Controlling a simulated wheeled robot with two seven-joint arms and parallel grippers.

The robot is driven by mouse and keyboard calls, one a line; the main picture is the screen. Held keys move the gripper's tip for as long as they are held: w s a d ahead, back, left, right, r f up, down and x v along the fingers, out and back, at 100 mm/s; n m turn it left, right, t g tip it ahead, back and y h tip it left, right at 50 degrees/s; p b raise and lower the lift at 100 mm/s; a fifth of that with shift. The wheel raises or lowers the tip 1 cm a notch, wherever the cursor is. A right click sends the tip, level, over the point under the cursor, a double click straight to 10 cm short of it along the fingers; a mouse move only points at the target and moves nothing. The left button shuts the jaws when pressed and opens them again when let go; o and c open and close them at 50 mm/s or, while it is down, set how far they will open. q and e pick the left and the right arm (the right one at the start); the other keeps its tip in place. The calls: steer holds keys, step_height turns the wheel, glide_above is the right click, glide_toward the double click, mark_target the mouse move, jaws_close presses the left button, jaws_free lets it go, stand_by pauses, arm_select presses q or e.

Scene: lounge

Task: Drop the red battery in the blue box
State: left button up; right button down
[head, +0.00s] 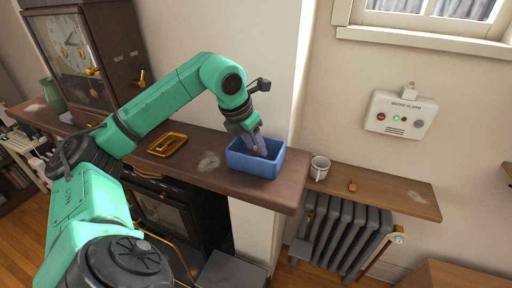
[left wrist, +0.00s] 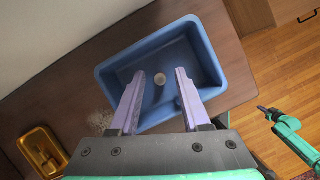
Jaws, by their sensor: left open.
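The blue box (head: 262,165) stands on the end of the wooden mantel shelf, and fills the middle of the left wrist view (left wrist: 112,75). My left gripper (head: 257,150) points down into the box, its pale purple fingers open and apart. In the left wrist view, a small round pale end (left wrist: 158,78) shows between the fingers (left wrist: 160,76), inside the box outline. A small dark reddish patch shows there in the head view, which fits the red battery seen end on. I cannot tell whether it touches the floor of the box. My right gripper (left wrist: 267,112) shows small in the left wrist view, its jaws unclear.
A yellow tray (head: 167,145) lies on the mantel (head: 210,180) left of the box. A white mug (head: 319,168) and a small orange-red item (head: 352,185) sit on the lower shelf (head: 395,197). A clock cabinet (head: 85,60) stands at the left.

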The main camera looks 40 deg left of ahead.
arm_select(q)
steer(key=p+v, duration=0.1)
steer(key=v, duration=0.9)
steer(key=shift+s+r+p, duration=0.2)
steer(key=shift+r+p, duration=0.05)
steer(key=shift+p, duration=0.15)
